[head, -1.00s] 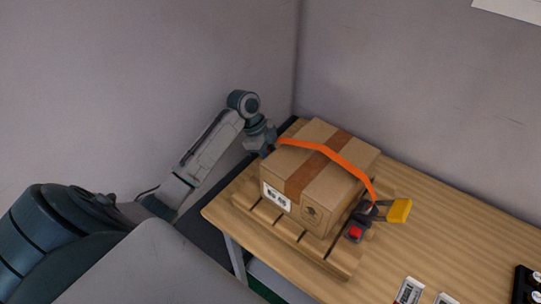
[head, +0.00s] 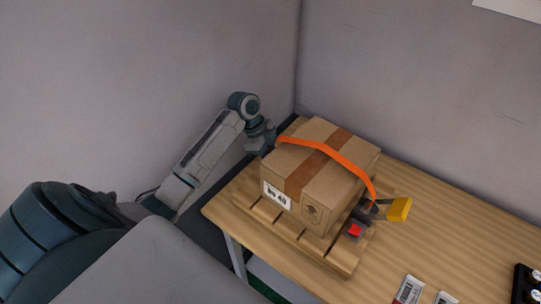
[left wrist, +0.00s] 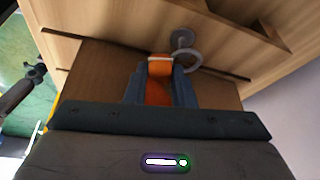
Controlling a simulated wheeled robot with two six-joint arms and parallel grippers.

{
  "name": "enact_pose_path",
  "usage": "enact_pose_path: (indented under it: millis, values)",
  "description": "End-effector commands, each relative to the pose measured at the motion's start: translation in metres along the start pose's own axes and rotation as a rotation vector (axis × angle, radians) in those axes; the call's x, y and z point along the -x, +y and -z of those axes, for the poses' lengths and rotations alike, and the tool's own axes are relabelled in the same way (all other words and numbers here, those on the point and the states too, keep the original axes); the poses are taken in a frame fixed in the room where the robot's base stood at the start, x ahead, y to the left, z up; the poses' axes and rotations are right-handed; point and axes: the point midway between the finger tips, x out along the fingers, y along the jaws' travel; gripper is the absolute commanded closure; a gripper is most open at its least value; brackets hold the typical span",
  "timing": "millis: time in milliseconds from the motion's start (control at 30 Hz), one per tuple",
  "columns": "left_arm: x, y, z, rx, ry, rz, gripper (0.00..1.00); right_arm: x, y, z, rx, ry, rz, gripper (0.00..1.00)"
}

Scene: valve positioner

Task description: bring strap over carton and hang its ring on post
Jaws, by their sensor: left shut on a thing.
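The brown carton (head: 315,175) sits on a wooden pallet (head: 262,212). The orange strap (head: 340,160) lies across its top, from a buckle with a red button (head: 355,230) and yellow handle (head: 399,209) at the right to my left gripper (head: 264,146) at the far left side. In the left wrist view, my fingers (left wrist: 162,84) are shut on the strap's end (left wrist: 160,68). A grey ring (left wrist: 199,58) shows just beyond the fingertips, close to a grey round post (left wrist: 182,38); I cannot tell whether it is around the post. My right gripper is out of view.
The wooden table (head: 450,225) is mostly clear to the right. Labels (head: 410,290) lie at its front and a black box (head: 525,285) stands at the right edge. Grey walls close off the back and left.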

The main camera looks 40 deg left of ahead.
Motion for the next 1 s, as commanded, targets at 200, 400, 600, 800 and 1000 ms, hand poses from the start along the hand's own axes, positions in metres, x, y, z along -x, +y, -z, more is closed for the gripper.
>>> enact_pose_path:
  millis: [200,400,600,800,1000]
  values:
    - [-0.0058,0.0002,-0.0023,0.0,0.0,0.0,1.0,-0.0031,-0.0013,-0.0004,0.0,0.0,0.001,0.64]
    - [-0.0104,0.0004,-0.0042,0.0,0.001,0.0,1.0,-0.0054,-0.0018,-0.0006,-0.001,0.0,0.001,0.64]
    - [-0.0094,0.0002,-0.0038,0.0,0.0,0.001,0.52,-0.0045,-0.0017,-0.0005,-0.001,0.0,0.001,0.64]
    - [-0.0094,0.0003,-0.0038,0.0,0.0,0.0,0.52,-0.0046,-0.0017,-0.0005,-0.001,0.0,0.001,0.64]
    - [-0.0076,0.0003,-0.0037,0.001,0.0,0.0,0.52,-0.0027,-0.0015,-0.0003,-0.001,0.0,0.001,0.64]
